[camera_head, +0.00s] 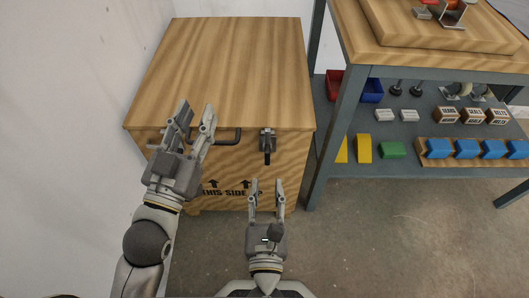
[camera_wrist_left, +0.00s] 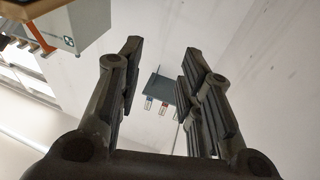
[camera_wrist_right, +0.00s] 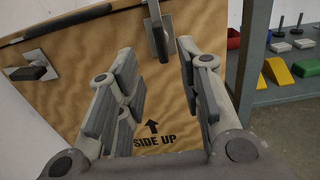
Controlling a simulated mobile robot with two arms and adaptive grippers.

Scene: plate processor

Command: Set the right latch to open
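The right latch (camera_head: 267,146) is a dark lever on a metal plate, on the front of the wooden crate (camera_head: 225,75) near its upper right. Its lever hangs down. The latch also shows at the top of the right wrist view (camera_wrist_right: 158,38). My right gripper (camera_head: 266,184) is open and empty, below the latch and apart from it; in its wrist view the latch lies beyond the fingertips. My left gripper (camera_head: 196,110) is open and empty, in front of the crate's left side in the head view.
A dark handle (camera_head: 230,137) sticks out of the crate front, close to my left gripper. A grey-framed workbench (camera_head: 345,120) with bins and blocks on its shelf stands at the right. A white wall (camera_head: 75,100) is at the left. Bare floor (camera_head: 380,240) lies at the lower right.

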